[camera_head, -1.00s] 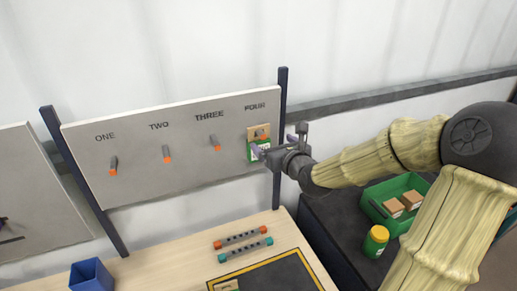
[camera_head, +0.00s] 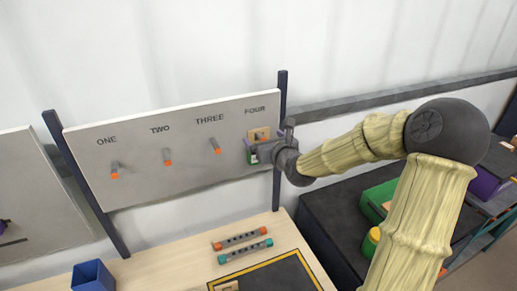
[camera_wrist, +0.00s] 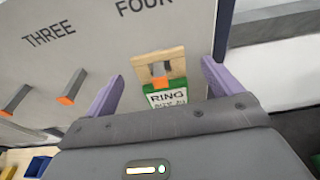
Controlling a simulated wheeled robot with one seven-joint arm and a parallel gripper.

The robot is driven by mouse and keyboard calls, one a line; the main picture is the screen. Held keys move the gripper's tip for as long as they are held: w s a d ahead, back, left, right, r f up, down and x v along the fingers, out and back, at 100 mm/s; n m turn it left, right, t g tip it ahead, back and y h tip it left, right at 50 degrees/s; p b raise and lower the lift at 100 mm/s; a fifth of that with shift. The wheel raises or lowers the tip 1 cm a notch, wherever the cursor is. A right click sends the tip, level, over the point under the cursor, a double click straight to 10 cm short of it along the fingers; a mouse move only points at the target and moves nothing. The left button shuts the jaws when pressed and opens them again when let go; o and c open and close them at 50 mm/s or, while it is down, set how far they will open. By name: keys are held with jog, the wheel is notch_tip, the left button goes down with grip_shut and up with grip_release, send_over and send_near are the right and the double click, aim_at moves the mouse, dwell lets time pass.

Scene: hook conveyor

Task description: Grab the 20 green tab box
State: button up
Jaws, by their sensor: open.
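The green tab box (camera_head: 252,157) hangs on the hook under the label FOUR, at the right end of the pegboard. In the wrist view the box (camera_wrist: 166,95) shows a wooden tab around the grey hook and a green front with a white label reading RING; the smaller print is unreadable. My gripper (camera_head: 258,143) is at the box in the head view and partly covers it. In the wrist view my gripper's purple fingers (camera_wrist: 160,88) are spread apart, one on each side of the box, with a gap to it. The lower part of the box is hidden behind my gripper body.
Orange-tipped hooks ONE (camera_head: 115,170), TWO (camera_head: 168,157) and THREE (camera_head: 215,145) are empty. Below are a wooden table (camera_head: 170,250), a blue bin (camera_head: 92,276) and orange and teal bars (camera_head: 240,240). A green crate (camera_head: 373,200) and yellow jar (camera_head: 371,240) stand on the right.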

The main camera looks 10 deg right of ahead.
aim_at(261, 135)
jog(key=x, duration=0.2)
jog(key=p+x, duration=0.1)
jog(key=shift+a+r, duration=0.1)
jog(key=shift+r, duration=0.15)
jog(key=shift+w+f, duration=0.15)
jog(key=shift+w, duration=0.05)
jog(key=shift+s, duration=0.1)
jog(key=c, duration=1.3)
